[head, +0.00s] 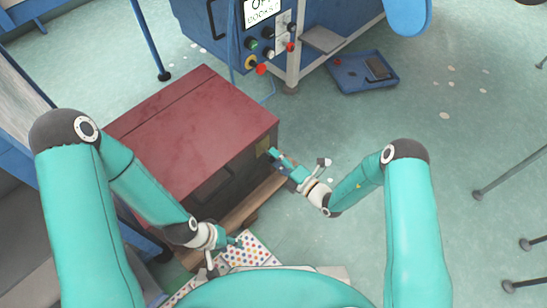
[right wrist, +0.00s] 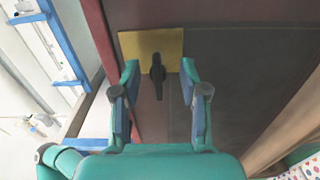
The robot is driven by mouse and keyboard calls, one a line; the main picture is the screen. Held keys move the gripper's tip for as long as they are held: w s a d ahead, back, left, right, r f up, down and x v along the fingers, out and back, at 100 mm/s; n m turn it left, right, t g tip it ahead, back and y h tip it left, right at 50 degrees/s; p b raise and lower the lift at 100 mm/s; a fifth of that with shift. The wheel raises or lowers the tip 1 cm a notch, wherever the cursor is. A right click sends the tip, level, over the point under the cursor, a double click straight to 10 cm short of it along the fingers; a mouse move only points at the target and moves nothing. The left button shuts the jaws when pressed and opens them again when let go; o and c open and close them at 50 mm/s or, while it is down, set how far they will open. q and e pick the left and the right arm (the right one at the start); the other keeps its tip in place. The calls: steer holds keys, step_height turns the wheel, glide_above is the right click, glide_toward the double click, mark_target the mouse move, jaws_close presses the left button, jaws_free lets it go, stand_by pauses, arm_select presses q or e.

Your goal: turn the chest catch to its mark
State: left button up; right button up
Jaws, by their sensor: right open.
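The chest (head: 190,125) has a dark red lid and a dark front. The plate also shows in the head view (head: 262,147). I cannot make out a mark. My right gripper (right wrist: 159,70) is open, with a finger on each side of the catch, apart from it in the picture. My left gripper (head: 226,244) is low by the spotted cloth; its jaw state is unclear.
The chest stands on a wooden pallet (head: 240,213). A spotted cloth (head: 258,247) lies near my body. A blue machine (head: 225,25) with knobs stands behind, beside a blue tray (head: 350,82) on the floor. Open green floor lies to the right, with metal legs (head: 510,172) at the edge.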

steer(key=v, duration=1.1)
steer(key=shift+s+d, duration=0.25)
steer(key=shift+a, duration=0.15)
